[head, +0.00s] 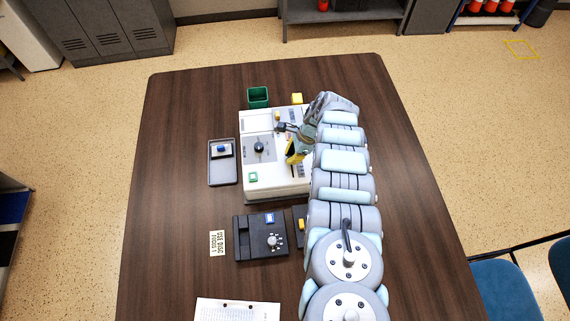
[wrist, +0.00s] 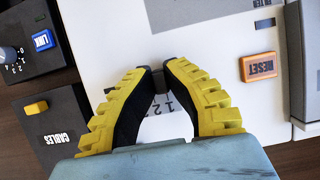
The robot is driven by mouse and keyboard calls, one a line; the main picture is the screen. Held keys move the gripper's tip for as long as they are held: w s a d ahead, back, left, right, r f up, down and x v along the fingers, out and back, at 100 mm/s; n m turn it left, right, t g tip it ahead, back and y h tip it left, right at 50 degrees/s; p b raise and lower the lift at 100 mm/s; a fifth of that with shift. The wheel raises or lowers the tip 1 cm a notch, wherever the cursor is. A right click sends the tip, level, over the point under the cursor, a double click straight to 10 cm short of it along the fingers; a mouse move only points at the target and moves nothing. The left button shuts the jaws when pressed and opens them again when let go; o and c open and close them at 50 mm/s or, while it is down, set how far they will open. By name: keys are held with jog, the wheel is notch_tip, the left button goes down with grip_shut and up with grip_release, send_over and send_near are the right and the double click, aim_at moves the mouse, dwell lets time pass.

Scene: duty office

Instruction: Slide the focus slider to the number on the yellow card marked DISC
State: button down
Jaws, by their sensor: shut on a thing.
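My gripper (wrist: 158,72) is shut on a small dark slider knob (wrist: 158,80) on the white machine panel (wrist: 195,40). Printed scale numbers, among them 1 and 2, show beside the knob between the fingers; the rest of the scale is hidden by the fingers. In the head view my gripper (head: 294,155) is over the right part of the white machine (head: 283,182), and the knob is hidden. A pale yellow card (head: 217,243) lies left of the black box. Its print seems to include DISC and FOCUS, but its number is too small to read surely.
A black box (head: 246,245) with a dial and blue LINK button (wrist: 43,40) stands near the machine. A black CABLES unit (wrist: 62,135) is beside it. A grey tray (head: 221,173) and green bin (head: 258,96) stand around the machine.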

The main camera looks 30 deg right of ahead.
jog(key=shift+f+b, duration=0.3)
jog(key=shift+b, duration=0.1)
jog(key=shift+w+r, duration=0.1)
jog(key=shift+r, duration=0.05)
jog(key=c, duration=1.1)
grip_release()
jog(key=shift+w+d+r, duration=0.1)
jog(key=shift+r, duration=0.15)
jog(key=shift+v, duration=5.8)
jog(key=shift+d+r, duration=0.1)
